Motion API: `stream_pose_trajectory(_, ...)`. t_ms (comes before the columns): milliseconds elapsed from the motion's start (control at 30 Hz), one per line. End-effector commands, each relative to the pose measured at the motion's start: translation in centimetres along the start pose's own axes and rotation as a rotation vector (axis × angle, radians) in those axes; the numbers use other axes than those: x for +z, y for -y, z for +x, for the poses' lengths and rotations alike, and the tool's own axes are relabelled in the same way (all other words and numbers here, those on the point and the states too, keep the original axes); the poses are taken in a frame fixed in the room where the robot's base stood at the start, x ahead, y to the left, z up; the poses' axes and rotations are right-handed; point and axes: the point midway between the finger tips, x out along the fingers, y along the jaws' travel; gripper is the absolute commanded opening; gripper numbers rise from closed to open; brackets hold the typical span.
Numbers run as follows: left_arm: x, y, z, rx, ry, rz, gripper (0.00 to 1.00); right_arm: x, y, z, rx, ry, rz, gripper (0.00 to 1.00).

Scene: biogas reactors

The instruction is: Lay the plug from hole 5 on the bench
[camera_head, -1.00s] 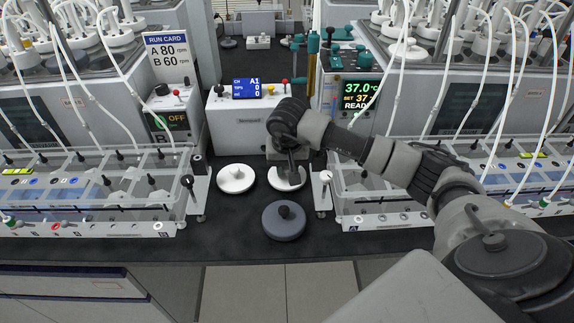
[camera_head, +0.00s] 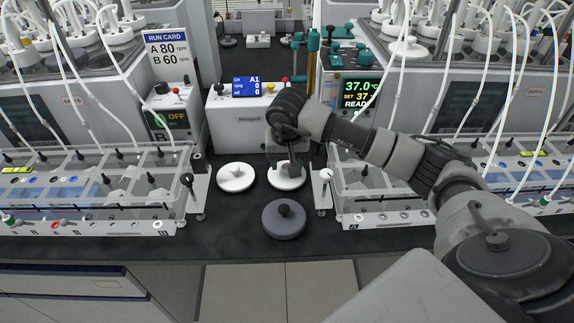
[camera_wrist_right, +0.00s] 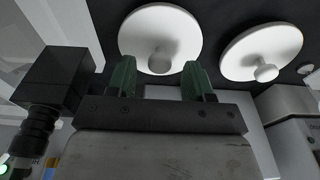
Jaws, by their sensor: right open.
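Two white round plugs with knobs lie on the dark bench (camera_head: 235,222): a left one (camera_head: 236,178) and a right one (camera_head: 287,183). I cannot tell which came from hole 5. My right gripper (camera_head: 290,166) is just above the right white plug. In the right wrist view its green fingers (camera_wrist_right: 160,80) stand apart, with the right plug's (camera_wrist_right: 158,22) knob near the gap between them; the left plug (camera_wrist_right: 262,48) lies to the side. My left gripper is not in view.
White control boxes (camera_head: 240,122) stand behind the plugs. Clear racks (camera_head: 90,190) with tubes and small valves flank the bench on both sides, and a short post with a white knob (camera_head: 325,176) stands close right. Bare bench lies around the grey disc.

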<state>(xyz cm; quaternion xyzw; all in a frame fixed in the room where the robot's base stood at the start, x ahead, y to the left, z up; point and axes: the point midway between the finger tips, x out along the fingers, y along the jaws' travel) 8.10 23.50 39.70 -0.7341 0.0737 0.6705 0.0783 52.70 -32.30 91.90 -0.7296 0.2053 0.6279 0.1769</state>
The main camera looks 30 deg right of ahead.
Motion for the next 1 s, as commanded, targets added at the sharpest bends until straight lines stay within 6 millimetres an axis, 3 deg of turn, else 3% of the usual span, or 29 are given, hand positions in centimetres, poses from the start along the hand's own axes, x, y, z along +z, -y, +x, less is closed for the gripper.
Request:
stream_pose_trajectory(300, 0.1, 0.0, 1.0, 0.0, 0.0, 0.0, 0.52, -0.1, 0.0, -6.9, -0.002, -0.006, 0.0, 0.52)
stream_pose_trajectory(500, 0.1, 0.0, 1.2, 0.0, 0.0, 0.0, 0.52, 0.0, 0.0, -9.4, -0.001, -0.002, 0.001, 0.52)
stream_pose_trajectory(1000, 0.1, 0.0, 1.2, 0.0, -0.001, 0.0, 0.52, 0.2, 0.2, -9.9, -0.008, 0.004, 0.001, 0.52)
